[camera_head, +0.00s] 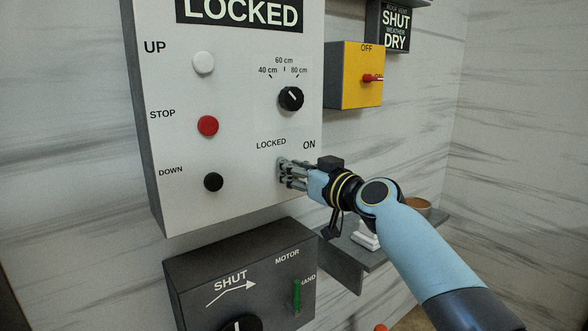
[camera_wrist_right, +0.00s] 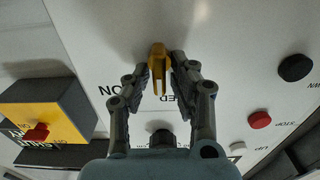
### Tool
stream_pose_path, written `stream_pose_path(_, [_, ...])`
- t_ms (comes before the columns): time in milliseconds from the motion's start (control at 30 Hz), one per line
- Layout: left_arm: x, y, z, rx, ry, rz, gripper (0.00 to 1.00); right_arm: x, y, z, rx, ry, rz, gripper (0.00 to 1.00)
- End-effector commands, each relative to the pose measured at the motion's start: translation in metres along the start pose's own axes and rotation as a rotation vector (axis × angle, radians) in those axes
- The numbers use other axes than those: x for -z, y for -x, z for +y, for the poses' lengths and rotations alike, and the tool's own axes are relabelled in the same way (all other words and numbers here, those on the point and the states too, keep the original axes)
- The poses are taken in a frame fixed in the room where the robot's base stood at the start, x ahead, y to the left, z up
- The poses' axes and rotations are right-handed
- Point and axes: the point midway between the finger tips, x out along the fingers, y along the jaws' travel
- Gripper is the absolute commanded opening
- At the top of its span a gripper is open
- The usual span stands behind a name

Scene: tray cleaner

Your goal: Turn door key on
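The door key (camera_wrist_right: 157,62) shows as a small yellow piece on the white panel in the right wrist view. The printed word between the fingers is partly covered. My left gripper is not in view.
A black knob (camera_head: 291,98) sits above my gripper. Red (camera_head: 208,126), white (camera_head: 204,62) and black (camera_head: 213,182) buttons are on the left. A yellow switch box (camera_head: 345,85) stands right, a dark motor box (camera_head: 240,275) below, and a grey shelf (camera_head: 345,265) lies under my arm.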

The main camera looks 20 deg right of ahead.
Motion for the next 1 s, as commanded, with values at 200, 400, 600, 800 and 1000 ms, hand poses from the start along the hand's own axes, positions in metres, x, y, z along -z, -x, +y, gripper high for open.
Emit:
stream_pose_path(200, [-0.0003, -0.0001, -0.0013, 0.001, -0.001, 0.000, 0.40, -0.0002, 0.0002, 0.0003, -0.001, -0.002, 0.000, 0.00])
stream_pose_path(400, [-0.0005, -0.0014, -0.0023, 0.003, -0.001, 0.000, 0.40, -0.0004, 0.0003, 0.0009, -0.001, -0.038, 0.000, 0.00])
stream_pose_path(600, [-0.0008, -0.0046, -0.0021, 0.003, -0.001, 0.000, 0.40, -0.0008, 0.0003, 0.0024, 0.000, -0.144, 0.000, 0.00])
stream_pose_path(800, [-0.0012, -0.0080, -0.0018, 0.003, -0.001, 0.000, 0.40, -0.0015, 0.0003, 0.0047, -0.001, -0.314, 0.000, 0.00])
stream_pose_path(1000, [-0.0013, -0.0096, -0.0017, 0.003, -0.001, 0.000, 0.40, -0.0023, 0.0003, 0.0071, -0.001, -0.505, -0.001, 0.00])
